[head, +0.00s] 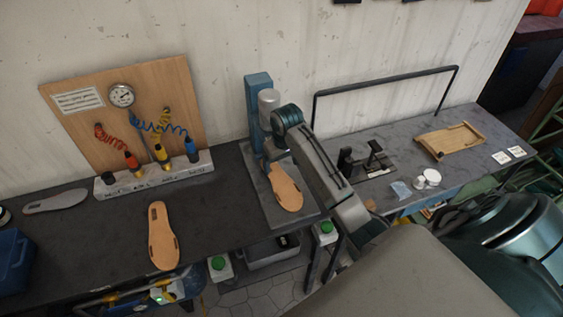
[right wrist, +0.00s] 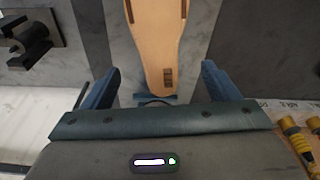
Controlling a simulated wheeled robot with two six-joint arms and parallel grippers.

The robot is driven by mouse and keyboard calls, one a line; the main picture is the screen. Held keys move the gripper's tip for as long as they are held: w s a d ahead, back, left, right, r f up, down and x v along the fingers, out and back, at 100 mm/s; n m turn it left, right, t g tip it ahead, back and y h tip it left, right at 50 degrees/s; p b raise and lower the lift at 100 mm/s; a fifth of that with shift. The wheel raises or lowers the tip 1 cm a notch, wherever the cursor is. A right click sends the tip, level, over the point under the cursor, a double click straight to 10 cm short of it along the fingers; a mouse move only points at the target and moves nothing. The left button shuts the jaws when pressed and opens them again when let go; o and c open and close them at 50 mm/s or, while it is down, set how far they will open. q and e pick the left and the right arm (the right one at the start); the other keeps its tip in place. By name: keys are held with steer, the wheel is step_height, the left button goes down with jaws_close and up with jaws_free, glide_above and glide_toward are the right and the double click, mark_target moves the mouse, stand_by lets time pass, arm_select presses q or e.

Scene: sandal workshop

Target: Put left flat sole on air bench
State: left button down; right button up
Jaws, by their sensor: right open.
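A tan flat sole (head: 287,190) lies on the grey plate of the blue press; it also shows in the right wrist view (right wrist: 157,40). Its far end is partly hidden by my arm. A second tan sole (head: 163,238) lies on the dark air bench (head: 105,230) near its front edge. I cannot tell which is the left one. My right gripper (head: 277,160) is over the far end of the sole at the press. In the right wrist view its blue fingers (right wrist: 160,78) are apart, one on each side of that end, with gaps showing. My left gripper is not in view.
A wooden board with a gauge (head: 121,95) and coiled hoses stands behind a pale block of nozzles (head: 155,176). A grey sole (head: 55,201) lies at left near a blue bin (head: 12,262). The blue press column (head: 259,110) stands close to my right arm. The right bench holds a black clamp (head: 368,162) and a wooden tray (head: 451,140).

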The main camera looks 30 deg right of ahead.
mark_target(280, 180)
steer(key=shift+w+f, duration=0.2)
steer(key=shift+f, duration=1.25)
steer(key=shift+w+f, duration=0.2)
steer(key=shift+f, duration=1.25)
steer(key=shift+w+f, duration=0.2)
steer(key=shift+f, duration=1.25)
steer(key=c, duration=0.9)
steer(key=shift+s+r, duration=0.1)
steer(key=shift+r, duration=0.05)
steer(key=shift+s+r, duration=0.9)
steer(key=shift+r, duration=0.05)
steer(key=shift+s, duration=0.1)
